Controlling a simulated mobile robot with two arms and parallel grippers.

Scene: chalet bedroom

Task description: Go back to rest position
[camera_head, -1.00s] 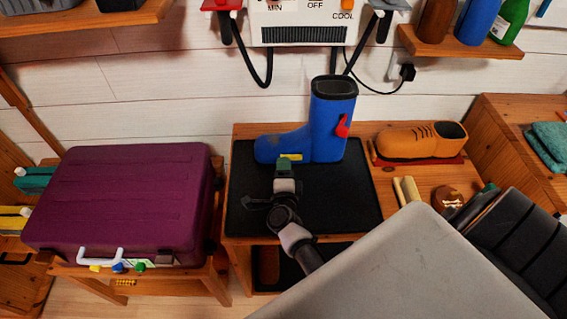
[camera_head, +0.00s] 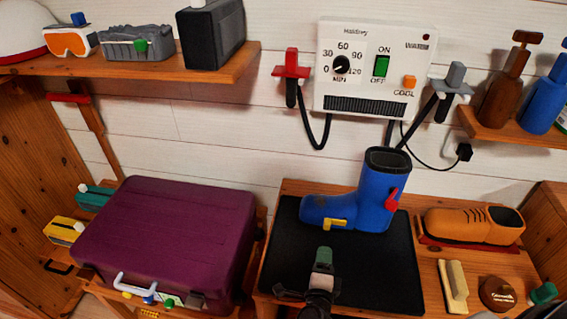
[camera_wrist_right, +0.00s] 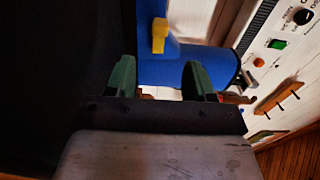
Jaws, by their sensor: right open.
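My right gripper (camera_head: 323,262) is over the black mat near its front edge, in front of the blue boot and apart from it. In the right wrist view its two green fingers (camera_wrist_right: 158,82) stand apart with nothing gripped between them. The blue boot (camera_head: 372,195) stands upright on the mat, toe to the left, with a yellow tab low on its side and a red clip on its shaft. In the right wrist view the boot (camera_wrist_right: 200,65) shows sideways beyond the fingers. My left gripper is not in view.
The black mat (camera_head: 385,275) lies on a wooden bench. A tan shoe (camera_head: 475,224), a brush (camera_head: 452,287) and a round tin (camera_head: 497,293) are to its right. A purple suitcase (camera_head: 170,235) sits at left. A control box (camera_head: 370,65) hangs above. Shelves flank it.

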